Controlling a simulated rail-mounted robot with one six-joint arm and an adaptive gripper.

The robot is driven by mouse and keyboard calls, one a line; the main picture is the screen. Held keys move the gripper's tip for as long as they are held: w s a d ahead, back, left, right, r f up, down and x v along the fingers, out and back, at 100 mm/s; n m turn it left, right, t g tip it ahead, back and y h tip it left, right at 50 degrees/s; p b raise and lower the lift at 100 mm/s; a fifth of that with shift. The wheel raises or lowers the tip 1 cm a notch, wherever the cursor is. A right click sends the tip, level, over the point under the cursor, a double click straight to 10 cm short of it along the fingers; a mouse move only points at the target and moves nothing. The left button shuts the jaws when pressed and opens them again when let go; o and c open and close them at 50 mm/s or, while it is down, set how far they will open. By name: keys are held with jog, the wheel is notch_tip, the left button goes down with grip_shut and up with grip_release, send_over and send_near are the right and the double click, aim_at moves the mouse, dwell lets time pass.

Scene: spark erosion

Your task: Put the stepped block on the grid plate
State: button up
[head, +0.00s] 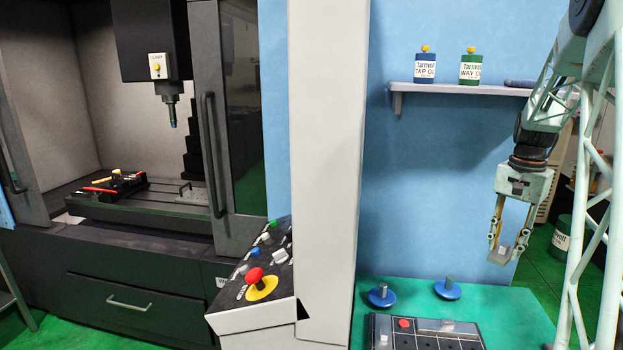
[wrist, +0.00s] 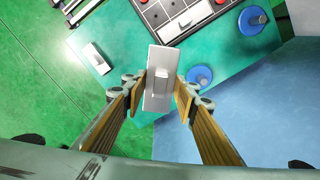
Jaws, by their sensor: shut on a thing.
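My gripper (head: 505,248) hangs at the right in the head view, pointing down and shut on a grey stepped block (head: 502,251). In the wrist view the block (wrist: 152,99) sits between the two fingers (wrist: 161,88), a wide flat piece with a smaller raised step. It is held in the air above the green bench. The black grid plate (head: 430,343), divided into squares, lies on the bench below and to the left of my gripper. It also shows at the top of the wrist view (wrist: 156,15), with a red spot and a grey piece on it.
Two blue round bases with grey pegs (head: 382,295) (head: 448,289) stand on the green bench (head: 520,310) behind the plate. Another pale block (wrist: 97,58) lies on the bench. A shelf (head: 450,88) with bottles is on the wall above. A white pillar (head: 325,170) stands left.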

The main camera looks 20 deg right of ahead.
jog(key=a+r+n, duration=0.2)
jog(key=r, duration=0.5)
jog(key=w+a+r+n+b, duration=0.1)
jog(key=r+n, duration=0.2)
jog(key=r, duration=0.4)
jog(key=shift+a+r+n, duration=0.15)
jog(key=shift+a+n, duration=0.15)
jog(key=shift+a, duration=0.1)
